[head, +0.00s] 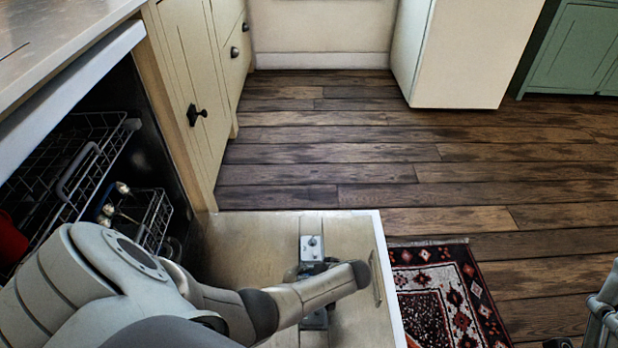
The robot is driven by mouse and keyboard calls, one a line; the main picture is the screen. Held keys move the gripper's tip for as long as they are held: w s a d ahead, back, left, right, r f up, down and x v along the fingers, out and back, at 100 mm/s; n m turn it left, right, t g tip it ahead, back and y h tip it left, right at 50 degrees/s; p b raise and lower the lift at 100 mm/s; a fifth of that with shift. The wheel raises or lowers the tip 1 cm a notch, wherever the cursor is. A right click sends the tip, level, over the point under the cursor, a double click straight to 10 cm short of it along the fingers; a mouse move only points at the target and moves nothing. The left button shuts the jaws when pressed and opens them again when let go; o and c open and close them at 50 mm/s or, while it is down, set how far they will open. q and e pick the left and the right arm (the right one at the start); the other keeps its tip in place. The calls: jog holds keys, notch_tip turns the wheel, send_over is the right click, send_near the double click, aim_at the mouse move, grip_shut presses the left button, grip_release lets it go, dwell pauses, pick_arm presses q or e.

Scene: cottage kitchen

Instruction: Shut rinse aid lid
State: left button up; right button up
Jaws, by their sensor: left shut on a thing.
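The dishwasher door (240,240) is folded down flat, inner side up. The detergent and rinse aid dispenser (311,243) is a small grey unit set in it, with a round knob on its far part. My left arm reaches over the door from the left. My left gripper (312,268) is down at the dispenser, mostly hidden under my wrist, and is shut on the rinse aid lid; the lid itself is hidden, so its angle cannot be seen. Part of my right gripper (604,312) shows at the lower right edge, away from the door; its jaws cannot be made out.
The dishwasher's upper rack (75,165) and cutlery basket (155,222) are inside at the left, with a red item (10,240). The counter (50,35) is above. A patterned rug (445,295) lies beyond the door's edge. The wooden floor (380,150) is clear.

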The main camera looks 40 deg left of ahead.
pick_arm(q)
jog(key=shift+s+a, duration=0.15)
jog(key=shift+a, duration=0.05)
jog(key=o, duration=1)
jog(key=shift+c, duration=0.2)
jog(key=shift+d, duration=0.1)
jog(key=shift+d+r, duration=0.35)
jog(key=v, duration=1.1)
